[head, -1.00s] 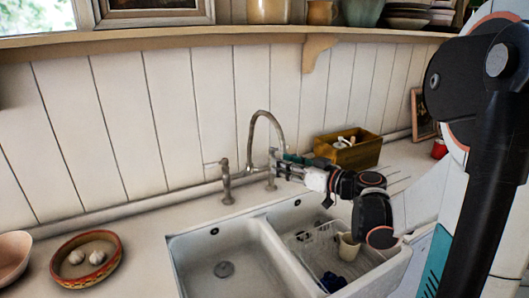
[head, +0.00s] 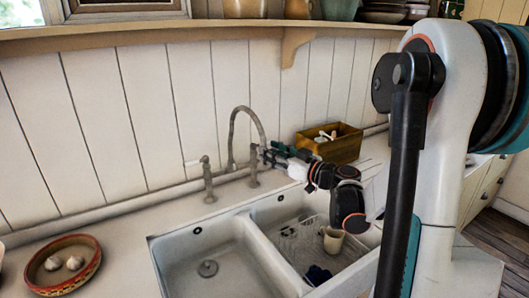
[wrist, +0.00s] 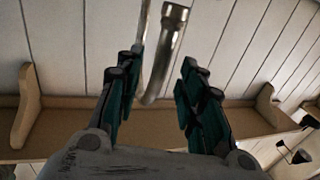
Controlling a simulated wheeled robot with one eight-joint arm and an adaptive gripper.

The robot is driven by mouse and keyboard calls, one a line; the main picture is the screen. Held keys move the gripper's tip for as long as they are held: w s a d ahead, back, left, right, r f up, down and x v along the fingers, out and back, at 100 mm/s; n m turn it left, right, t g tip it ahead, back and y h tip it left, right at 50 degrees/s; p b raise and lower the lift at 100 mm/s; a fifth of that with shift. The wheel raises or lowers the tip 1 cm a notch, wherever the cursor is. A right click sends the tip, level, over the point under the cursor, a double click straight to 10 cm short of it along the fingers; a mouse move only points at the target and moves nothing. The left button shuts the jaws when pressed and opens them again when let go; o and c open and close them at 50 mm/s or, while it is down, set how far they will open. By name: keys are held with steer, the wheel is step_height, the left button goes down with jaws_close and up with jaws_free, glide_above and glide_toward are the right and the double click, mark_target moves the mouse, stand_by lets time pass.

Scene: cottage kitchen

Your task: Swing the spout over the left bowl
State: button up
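The metal gooseneck spout (head: 236,122) rises behind the sink and arches to the right. Its outlet end is at my gripper, toward the right-bowl side; exactly what lies below it is hard to tell. My gripper (head: 266,152) reaches in from the right at the spout's lower end. In the wrist view, my gripper (wrist: 161,60) is open, and the spout (wrist: 172,40) lies between its fingers with gaps visible on both sides. The left bowl (head: 190,257) is empty except for its drain. The right bowl (head: 268,207) holds a wire rack.
A cream mug (head: 333,240) and a dark blue item (head: 318,275) are in the right bowl. Tap handles (head: 207,182) stand beside the spout. A wooden box (head: 340,148) sits on the counter behind right. A garlic bowl (head: 45,282) is at left. A shelf (head: 150,35) runs above.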

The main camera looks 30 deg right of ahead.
steer(key=shift+x, duration=1.75)
jaws_close()
